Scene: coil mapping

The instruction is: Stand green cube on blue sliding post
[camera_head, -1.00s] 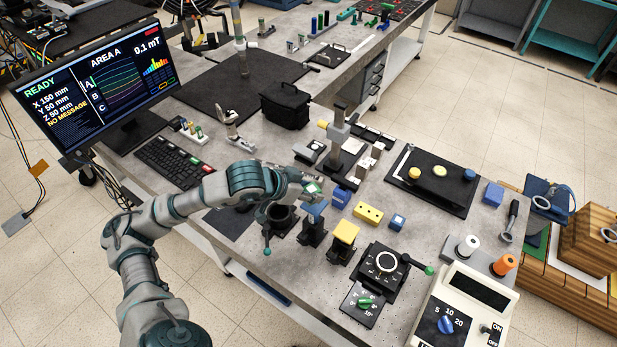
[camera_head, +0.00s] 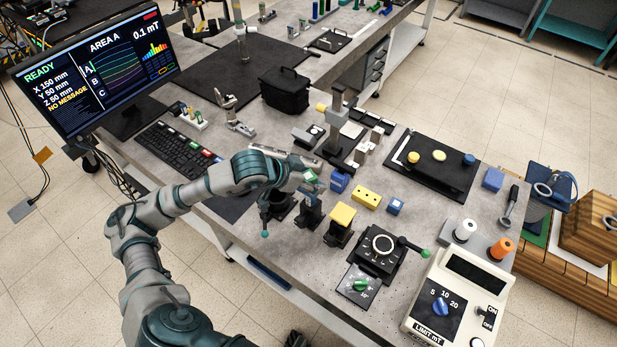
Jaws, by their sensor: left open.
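The green cube (camera_head: 310,176) is small in the head view and shows right at my left gripper (camera_head: 306,184), above the sliding post (camera_head: 310,214). My left gripper is open, its fingers close beside the cube. The post's dark base stands near the table's front edge. Its blue top is mostly covered by the gripper, so I cannot tell exactly how the cube rests on it. My right gripper is not in view.
A yellow-topped post (camera_head: 341,216) stands just right. A blue block (camera_head: 339,182), a yellow block (camera_head: 366,197) and a small blue cube (camera_head: 396,207) lie behind it. A dial stage (camera_head: 381,250) and a meter box (camera_head: 460,300) fill the front right.

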